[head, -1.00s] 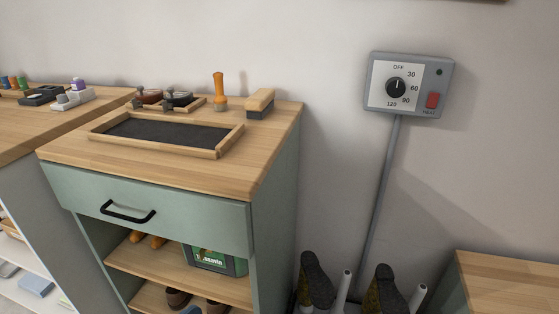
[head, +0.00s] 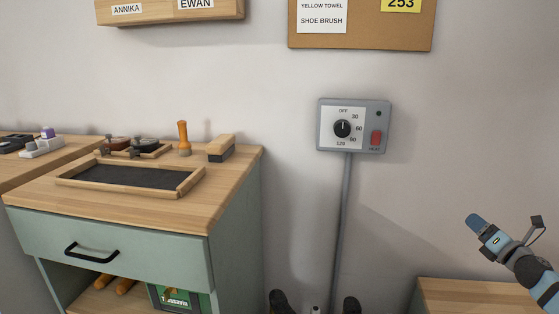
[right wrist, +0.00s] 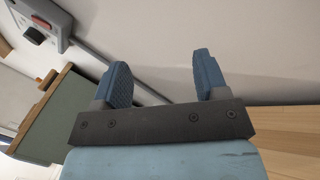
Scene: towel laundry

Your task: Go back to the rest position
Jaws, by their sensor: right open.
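My right gripper (head: 478,226) is at the right side of the head view, in the air in front of the wall and above a wooden top. In the right wrist view its two blue fingers (right wrist: 160,75) stand wide apart with nothing between them. My left gripper is in neither view. The grey timer box (head: 354,125) with a black dial and a red switch is on the wall, well to the left of my right gripper. A corner of the box also shows in the right wrist view (right wrist: 40,20).
A green cabinet (head: 120,247) with a wooden top stands at the left, holding a framed dark tray (head: 130,177), brushes and polish items. A low wooden top (head: 475,297) is below my right gripper. A cork board (head: 365,38) hangs above. The wall between is clear.

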